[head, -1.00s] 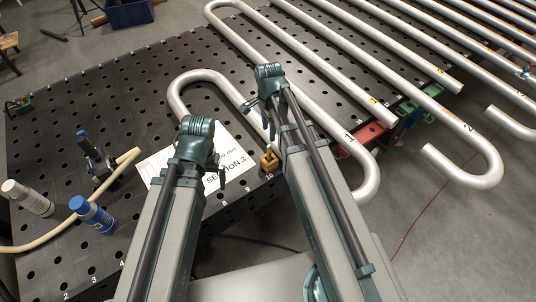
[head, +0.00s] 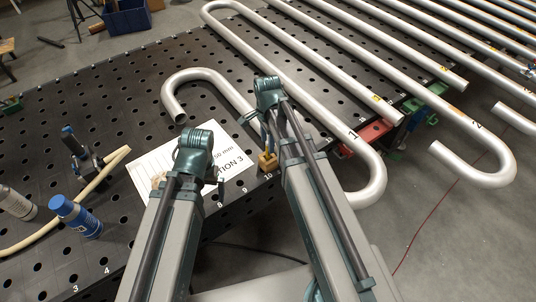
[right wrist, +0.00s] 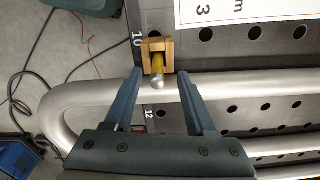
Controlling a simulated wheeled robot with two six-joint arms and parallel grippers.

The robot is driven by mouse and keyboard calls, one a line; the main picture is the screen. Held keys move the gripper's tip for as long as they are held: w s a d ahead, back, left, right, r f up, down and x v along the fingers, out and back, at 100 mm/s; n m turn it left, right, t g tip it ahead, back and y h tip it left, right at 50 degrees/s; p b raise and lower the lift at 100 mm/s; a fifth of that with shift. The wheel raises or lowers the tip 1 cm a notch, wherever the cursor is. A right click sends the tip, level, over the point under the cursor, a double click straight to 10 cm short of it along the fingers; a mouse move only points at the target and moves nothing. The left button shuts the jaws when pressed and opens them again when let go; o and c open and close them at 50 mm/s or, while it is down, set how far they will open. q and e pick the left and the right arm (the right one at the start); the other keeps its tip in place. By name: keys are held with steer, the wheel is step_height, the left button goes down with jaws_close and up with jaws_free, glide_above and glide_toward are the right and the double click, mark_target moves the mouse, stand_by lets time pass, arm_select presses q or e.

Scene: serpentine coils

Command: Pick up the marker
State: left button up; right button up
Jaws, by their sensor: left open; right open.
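A yellow marker (right wrist: 157,63) with a rounded silver end stands in a small wooden holder (right wrist: 168,49), seen in the right wrist view. The holder (head: 267,163) also shows in the head view, at the table's front edge by the number 10. My right gripper (right wrist: 160,74) is open, with one finger on each side of the marker's silver end in the picture; I cannot tell whether they touch it. My left gripper (head: 215,186) is over the white Section 3 sheet (head: 150,163), its fingers mostly hidden by its own wrist.
A bent steel pipe (head: 205,74) runs close beside the holder. More pipe coils (head: 478,125) fill the right. A blue bottle (head: 75,216), a grey bottle (head: 15,203), a clamp (head: 78,150) and a beige hose (head: 95,183) are on the left of the perforated black table (head: 100,100).

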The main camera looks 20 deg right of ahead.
mark_target(268, 154)
step_height(268, 154, down, 5)
steer(key=b, duration=0.4)
steer(key=shift+s, duration=0.15)
steer(key=shift+r, duration=0.1)
jaws_close()
